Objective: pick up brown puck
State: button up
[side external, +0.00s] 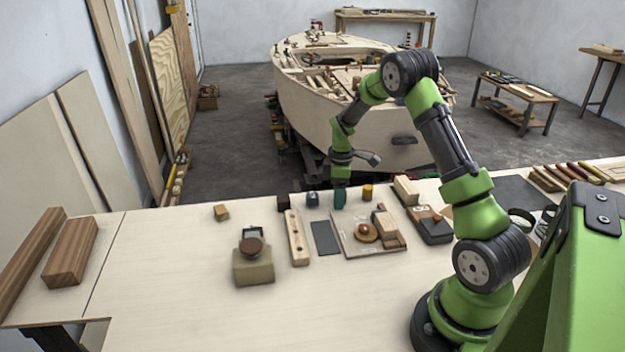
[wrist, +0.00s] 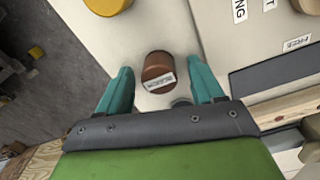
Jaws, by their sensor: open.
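The brown puck (wrist: 157,66), a short brown cylinder with a white printed label, shows in the wrist view on the pale table. It lies between and slightly beyond the teal fingertips of my open gripper (wrist: 162,77), with gaps visible on both sides. In the side view my gripper (side external: 340,199) points down near the table's far edge, beside a tan board. I cannot make out the puck there; the fingers may hide it. The height of the fingertips above the table is hard to tell.
A yellow cylinder (side external: 367,191) stands just right of my gripper, and a small dark block (side external: 312,199) just left. A board (side external: 347,246) with wooden parts lies in front. A beige block (side external: 253,272) with a brown knob stands nearer.

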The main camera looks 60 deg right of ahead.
jog(key=shift+c, duration=0.2)
jog(key=c, duration=1.1)
notch_tip(320, 180, up, 10)
jog(key=shift+r, duration=0.1)
